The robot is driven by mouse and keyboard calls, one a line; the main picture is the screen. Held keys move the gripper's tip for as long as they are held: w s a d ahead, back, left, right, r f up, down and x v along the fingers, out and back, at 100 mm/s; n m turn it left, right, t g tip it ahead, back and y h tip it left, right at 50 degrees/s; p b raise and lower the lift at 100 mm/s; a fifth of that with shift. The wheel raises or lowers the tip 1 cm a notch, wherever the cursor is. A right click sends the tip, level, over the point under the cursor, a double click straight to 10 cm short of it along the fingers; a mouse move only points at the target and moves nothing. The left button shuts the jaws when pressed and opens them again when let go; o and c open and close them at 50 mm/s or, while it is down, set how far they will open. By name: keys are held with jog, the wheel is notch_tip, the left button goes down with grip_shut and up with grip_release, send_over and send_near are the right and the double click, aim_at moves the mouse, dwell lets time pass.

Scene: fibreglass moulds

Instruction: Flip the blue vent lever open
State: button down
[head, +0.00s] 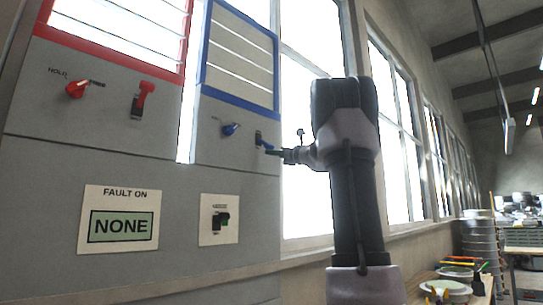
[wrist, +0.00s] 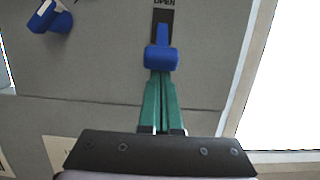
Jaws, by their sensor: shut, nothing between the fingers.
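The blue vent lever (wrist: 161,58) sits on the grey panel in the wrist view, below a dark plate lettered "OPEN". It also shows in the head view (head: 262,138), below the blue-framed vent. My gripper (wrist: 161,76) is shut and empty. Its green fingers point up the panel, with their tips right at the lower end of the lever's blue grip. I cannot tell whether they touch it. In the head view my gripper (head: 277,152) reaches the panel from the right, at the lever's lower end.
A blue knob (head: 230,129) is left of the lever. A red lever (head: 142,98) and a red knob (head: 77,89) are on the left panel. Below are a "FAULT ON NONE" display (head: 121,225) and a small switch plate (head: 219,219). Windows line the right wall.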

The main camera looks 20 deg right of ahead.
jog(key=shift+s+r+g, duration=0.15)
jog(key=shift+r+g, duration=0.05)
jog(key=shift+g, duration=0.1)
jog(key=g, duration=0.1)
jog(key=s+r+g, duration=0.1)
jog(key=r+h, duration=0.1)
jog(key=shift+s+d+r+g, duration=0.15)
jog(key=shift+d+r+g, duration=0.15)
jog(key=shift+g, duration=0.1)
notch_tip(320, 180, up, 5)
jog(key=g+h, duration=0.1)
jog(key=g, duration=0.2)
send_over(272, 146)
jog(key=s, duration=0.3)
jog(key=shift+w+d+r, duration=0.2)
jog(key=shift+d, duration=0.25)
jog(key=shift+r, duration=0.1)
jog(key=shift+r, duration=0.7)
jog(key=shift+f, duration=0.1)
